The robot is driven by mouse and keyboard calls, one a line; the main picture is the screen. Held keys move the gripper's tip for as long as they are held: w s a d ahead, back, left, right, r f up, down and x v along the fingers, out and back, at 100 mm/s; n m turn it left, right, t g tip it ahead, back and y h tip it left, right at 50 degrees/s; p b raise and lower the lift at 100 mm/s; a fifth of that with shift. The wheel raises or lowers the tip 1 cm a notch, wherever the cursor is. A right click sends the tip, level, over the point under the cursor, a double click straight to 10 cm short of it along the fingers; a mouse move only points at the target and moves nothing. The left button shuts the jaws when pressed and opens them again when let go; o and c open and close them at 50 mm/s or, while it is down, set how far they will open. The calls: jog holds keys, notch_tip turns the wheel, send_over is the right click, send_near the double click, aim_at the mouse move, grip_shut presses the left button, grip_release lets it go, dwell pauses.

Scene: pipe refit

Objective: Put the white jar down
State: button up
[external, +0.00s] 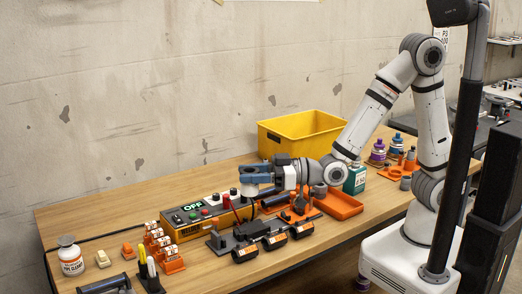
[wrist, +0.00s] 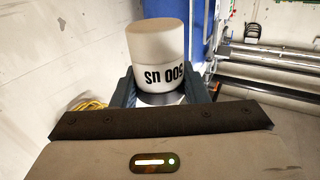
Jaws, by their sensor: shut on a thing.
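In the wrist view the white jar (wrist: 156,55), a cylinder with black lettering on its side, sits between the two dark fingers of my gripper (wrist: 160,92). My gripper is shut on it. In the external view my gripper (external: 257,176) reaches left over the workbench, level, just above the back right end of the control box; only a little white shows at its fingers there, and I cannot tell whether the jar touches anything below. Another white bottle with a red-marked label (external: 70,257) stands at the bench's front left.
The yellow control box (external: 185,228) with a lit OFF sign lies below and left of my gripper. Dark cylindrical parts (external: 262,240) lie in front. An orange tray (external: 340,204) and a yellow bin (external: 300,133) stand right and behind. The back left of the bench (external: 110,208) is mostly clear.

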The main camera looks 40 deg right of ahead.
jog(key=w+d+m+t+h, duration=0.6)
jog(key=w+d+t+h, duration=0.1)
jog(key=w+d, duration=1.5)
jog(key=w+d+m+t+h, duration=0.1)
jog(key=w+d+m+h, duration=0.25)
jog(key=d, duration=1.05)
jog(key=w+d+m+t+h, duration=0.1)
jog(key=w+d+m+h, duration=0.3)
jog(key=d, duration=0.9)
jog(key=a+f+n+y+b, duration=0.1)
jog(key=a+f+n+b, duration=0.3)
jog(key=a, duration=1.2)
jog(key=a+f+y+b, duration=0.1)
jog(key=a+b, duration=0.4)
jog(key=a, duration=1.1)
jog(key=s+a+f+n+y+b, duration=0.1)
jog(key=s+a+f+y+b, duration=0.1)
jog(key=s+a, duration=0.9)
jog(key=s+a+f+n+g+y+b, duration=0.1)
jog(key=s+a+f+b, duration=0.4)
jog(key=s+a, duration=0.6)
jog(key=a+f+y, duration=0.1)
jog(key=a+f, duration=0.1)
jog(key=a, duration=0.4)
jog(key=shift+s+g+b, duration=0.3)
jog(key=shift+s, duration=0.05)
